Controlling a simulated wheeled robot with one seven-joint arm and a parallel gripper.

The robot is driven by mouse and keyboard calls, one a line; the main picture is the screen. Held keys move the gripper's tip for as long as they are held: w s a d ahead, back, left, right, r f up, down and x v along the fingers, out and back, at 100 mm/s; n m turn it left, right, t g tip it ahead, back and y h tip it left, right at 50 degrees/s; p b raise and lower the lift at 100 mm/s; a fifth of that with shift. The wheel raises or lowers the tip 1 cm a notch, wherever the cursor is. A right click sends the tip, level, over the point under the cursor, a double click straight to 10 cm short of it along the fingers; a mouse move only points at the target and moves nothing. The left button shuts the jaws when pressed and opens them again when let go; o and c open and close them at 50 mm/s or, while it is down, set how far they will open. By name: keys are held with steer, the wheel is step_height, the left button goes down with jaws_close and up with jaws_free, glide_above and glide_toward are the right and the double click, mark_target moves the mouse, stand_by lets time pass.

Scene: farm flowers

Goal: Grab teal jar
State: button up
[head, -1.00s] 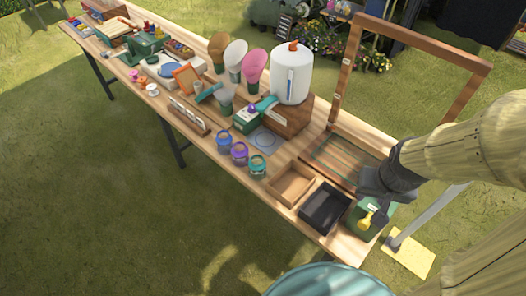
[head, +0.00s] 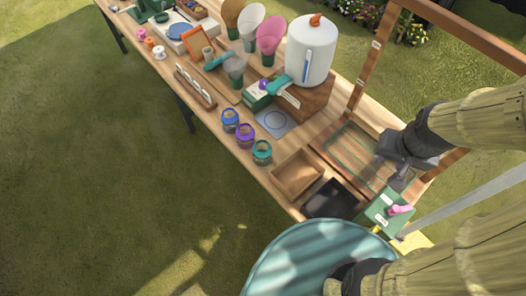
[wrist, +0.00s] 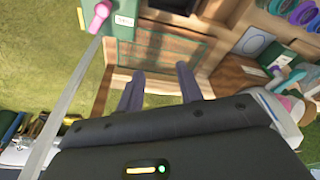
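The teal jar (head: 262,152) stands upright on the wooden table near its front edge, at the end of a row with a purple jar (head: 245,133) and a blue jar (head: 230,117). In the wrist view the teal jar (wrist: 277,6) is cut by the top edge, right of the middle. My gripper (head: 400,178) is over the right end of the table, well to the right of the teal jar. In the wrist view its two fingers (wrist: 161,85) are apart with nothing between them.
A wooden tray (head: 297,174) and a black tray (head: 331,201) lie between the jars and my gripper. A tall wooden frame (head: 372,62) rises at the back right. A white dispenser (head: 311,52) stands behind the jars. Grass lies clear in front of the table.

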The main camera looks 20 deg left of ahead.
steer(key=o, duration=0.7)
steer(key=shift+w+a+f, duration=0.1)
steer(key=shift+w+f, duration=0.05)
steer(key=shift+w, duration=0.1)
steer(key=m+g+y+b, duration=0.5)
steer(key=m+g+y, duration=0.45)
steer(key=g, duration=0.25)
glide_toward(268, 145)
steer(key=shift+s+a+f, duration=0.3)
steer(key=shift+a+f, duration=0.15)
steer(key=shift+f, duration=0.05)
steer(key=shift+n, duration=0.25)
steer(key=p+x, duration=0.2)
steer(key=x, duration=0.4)
steer(key=shift+s+r, duration=0.1)
steer(key=shift+r, duration=0.05)
steer(key=shift+s+a+f, duration=0.2)
steer(key=shift+a+f, duration=0.05)
steer(key=shift+f, duration=0.15)
